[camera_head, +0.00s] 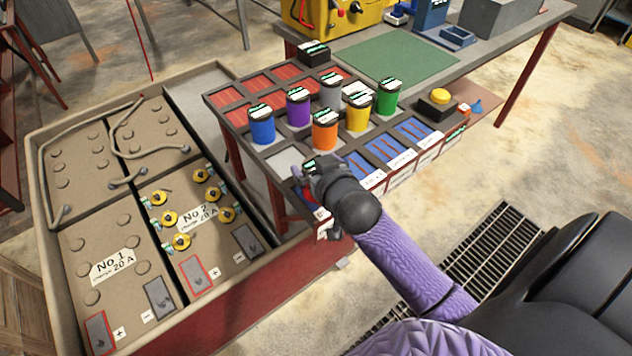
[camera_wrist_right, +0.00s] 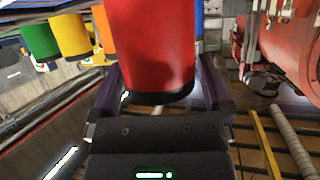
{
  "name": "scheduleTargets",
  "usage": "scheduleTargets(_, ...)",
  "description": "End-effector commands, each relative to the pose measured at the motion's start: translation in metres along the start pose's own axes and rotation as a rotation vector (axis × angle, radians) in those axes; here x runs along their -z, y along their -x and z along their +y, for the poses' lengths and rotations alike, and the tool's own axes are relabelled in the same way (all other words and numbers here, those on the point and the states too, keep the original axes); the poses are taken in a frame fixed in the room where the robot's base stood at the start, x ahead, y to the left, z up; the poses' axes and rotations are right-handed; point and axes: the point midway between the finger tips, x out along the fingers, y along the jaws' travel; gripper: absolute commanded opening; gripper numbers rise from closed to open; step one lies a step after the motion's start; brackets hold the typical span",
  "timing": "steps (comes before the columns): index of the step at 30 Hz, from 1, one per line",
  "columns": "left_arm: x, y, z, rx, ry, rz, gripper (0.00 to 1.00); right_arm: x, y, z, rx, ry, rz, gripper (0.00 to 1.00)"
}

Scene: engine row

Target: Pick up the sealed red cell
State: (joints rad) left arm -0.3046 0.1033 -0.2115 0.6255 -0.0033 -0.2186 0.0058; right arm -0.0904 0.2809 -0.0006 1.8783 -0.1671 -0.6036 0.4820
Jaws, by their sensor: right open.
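The red cell (camera_wrist_right: 152,45) stands large in the right wrist view, between the two fingers of my right gripper (camera_wrist_right: 160,75). The fingers are apart, one on each side of it; whether they touch it I cannot tell. In the head view my right gripper (camera_head: 312,172) is over the near left part of the tray table, and only a bit of red shows beside it, the rest hidden by the hand. The seal on the red cell is not visible. My left gripper is not in view.
Close by on the tray (camera_head: 284,160) stand a blue cell (camera_head: 261,128), an orange cell (camera_head: 325,134), a purple cell (camera_head: 298,112), a yellow cell (camera_head: 359,115) and a green cell (camera_head: 387,98). A battery crate (camera_head: 50,235) is at left. A green mat (camera_head: 400,58) lies clear behind.

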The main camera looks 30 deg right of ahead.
Motion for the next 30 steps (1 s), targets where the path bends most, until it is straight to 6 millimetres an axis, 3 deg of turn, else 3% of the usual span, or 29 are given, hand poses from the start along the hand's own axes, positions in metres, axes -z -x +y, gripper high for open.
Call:
scheduleTargets(5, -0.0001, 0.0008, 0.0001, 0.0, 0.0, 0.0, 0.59, 0.0008, 0.0, -0.0002, 0.001, 0.0, 0.0, 1.0)
scheduleTargets(19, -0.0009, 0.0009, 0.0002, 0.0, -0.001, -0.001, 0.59, 0.0003, 0.0003, -0.0004, 0.001, 0.0, -0.001, 0.0)
scheduleTargets(30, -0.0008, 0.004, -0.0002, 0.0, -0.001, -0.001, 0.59, 0.0061, 0.0023, -0.0004, 0.001, 0.0, 0.003, 0.0)
